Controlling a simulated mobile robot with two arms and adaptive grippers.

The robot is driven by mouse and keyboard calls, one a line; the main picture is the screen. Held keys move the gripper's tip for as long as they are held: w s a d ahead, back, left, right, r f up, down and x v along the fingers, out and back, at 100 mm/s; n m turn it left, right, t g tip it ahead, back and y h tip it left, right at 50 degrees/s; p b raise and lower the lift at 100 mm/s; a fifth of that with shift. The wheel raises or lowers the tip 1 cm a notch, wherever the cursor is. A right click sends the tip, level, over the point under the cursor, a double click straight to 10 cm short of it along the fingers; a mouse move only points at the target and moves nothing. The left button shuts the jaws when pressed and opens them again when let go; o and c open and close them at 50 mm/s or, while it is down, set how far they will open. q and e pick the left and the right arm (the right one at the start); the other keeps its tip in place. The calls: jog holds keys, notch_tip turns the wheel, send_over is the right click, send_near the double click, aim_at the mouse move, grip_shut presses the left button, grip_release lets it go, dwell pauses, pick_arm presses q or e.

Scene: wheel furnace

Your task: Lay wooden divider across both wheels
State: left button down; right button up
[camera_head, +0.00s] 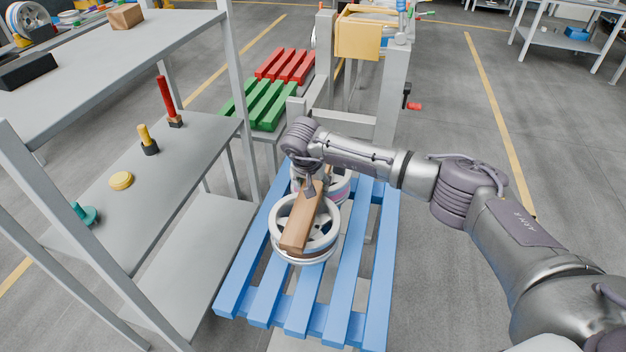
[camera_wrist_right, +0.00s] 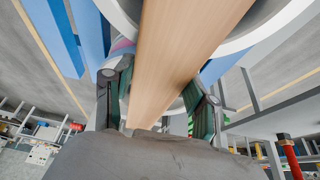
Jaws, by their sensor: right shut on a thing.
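The wooden divider (camera_head: 299,232) is a long light-brown bar lying over the near wheel (camera_head: 319,245) and reaching back toward the far wheel (camera_head: 338,188). Both wheels are pale rims on the blue pallet (camera_head: 268,305). My right gripper (camera_head: 313,188) is shut on the divider near its middle, between the wheels. The right wrist view shows the divider (camera_wrist_right: 185,55) between both fingers (camera_wrist_right: 160,100). My arm hides part of the far wheel and the divider's far end. I cannot tell whether the divider touches both rims. My left gripper is not in view.
A grey shelf rack (camera_head: 185,150) stands at the left with a red-handled tool (camera_head: 167,98), a yellow disc (camera_head: 121,180) and a teal part (camera_head: 84,214). Green (camera_head: 265,103) and red (camera_head: 286,65) slatted pallets lie behind. The floor at right is open.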

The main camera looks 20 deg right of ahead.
jog(key=shift+f, duration=0.15)
jog(key=shift+f+b, duration=0.25)
jog(key=shift+b, duration=0.1)
jog(key=o, duration=1.5)
jog(key=shift+c, duration=0.2)
jog(key=shift+r, duration=0.1)
jog(key=shift+r+p, duration=0.35)
jog(key=shift+p, duration=0.05)
jog(key=b+v, duration=0.3)
jog(key=v, duration=0.8)
jog(key=shift+s+r, duration=0.15)
jog(key=shift+r, duration=0.15)
